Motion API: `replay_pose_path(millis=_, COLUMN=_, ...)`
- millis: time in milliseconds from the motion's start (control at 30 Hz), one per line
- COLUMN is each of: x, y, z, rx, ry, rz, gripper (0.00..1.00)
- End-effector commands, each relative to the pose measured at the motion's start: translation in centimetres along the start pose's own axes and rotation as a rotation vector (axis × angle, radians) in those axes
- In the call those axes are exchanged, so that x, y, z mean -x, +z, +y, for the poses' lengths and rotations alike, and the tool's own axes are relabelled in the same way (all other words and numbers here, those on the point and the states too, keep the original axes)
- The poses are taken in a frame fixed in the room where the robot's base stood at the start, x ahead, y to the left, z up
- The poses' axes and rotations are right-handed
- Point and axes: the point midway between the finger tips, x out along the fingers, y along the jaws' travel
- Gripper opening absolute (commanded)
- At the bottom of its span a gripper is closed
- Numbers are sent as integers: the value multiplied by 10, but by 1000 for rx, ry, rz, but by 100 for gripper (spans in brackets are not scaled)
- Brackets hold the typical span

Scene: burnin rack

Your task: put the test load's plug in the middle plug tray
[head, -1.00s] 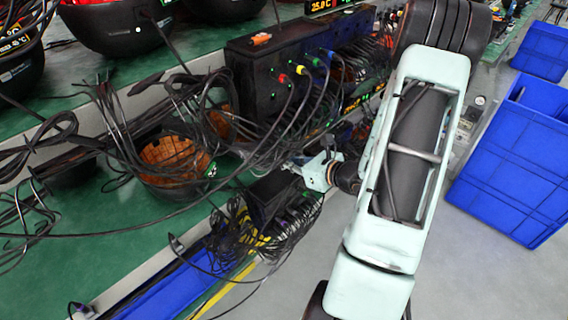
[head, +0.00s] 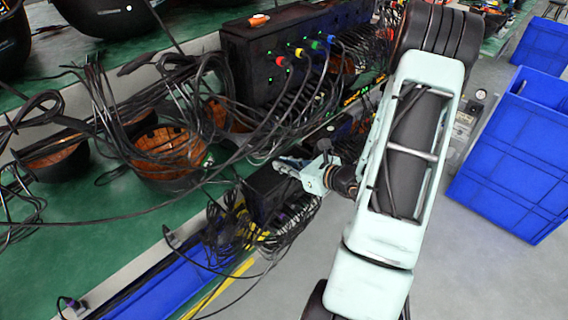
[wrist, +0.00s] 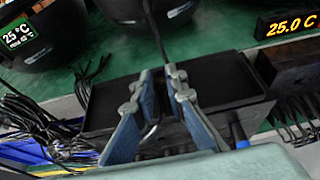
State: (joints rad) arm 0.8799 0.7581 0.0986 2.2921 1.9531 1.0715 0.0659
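My gripper (wrist: 160,76) shows two blue fingers in the wrist view, with a narrow gap between their tips. I see no plug clearly between them; a thin dark cable (wrist: 160,38) comes down from above to the fingertips. Beyond the fingers lies a black open tray (wrist: 222,82), partly covered by them; I cannot tell which tray it is. In the head view my gripper (head: 283,164) reaches left, just above a black box (head: 262,192) below the rack edge. The test load's plug cannot be singled out among the cables.
Tangled black cables (head: 150,105) hang over bowls with orange insides (head: 170,148). A black socket unit (head: 262,70) with coloured plugs stands behind. A blue plug (wrist: 238,135) shows by the right finger. Blue crates (head: 512,150) stand right; grey floor (head: 440,260) is open.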

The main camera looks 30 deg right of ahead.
Motion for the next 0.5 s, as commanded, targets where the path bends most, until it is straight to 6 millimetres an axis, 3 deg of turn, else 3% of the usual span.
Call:
replay_pose_path(millis=133, x=0, y=0, z=0, rx=0, ry=0, rz=0, gripper=30)
replay_pose_path(millis=500, x=6, y=0, z=-1, rx=0, ry=-1, rz=0, gripper=30)
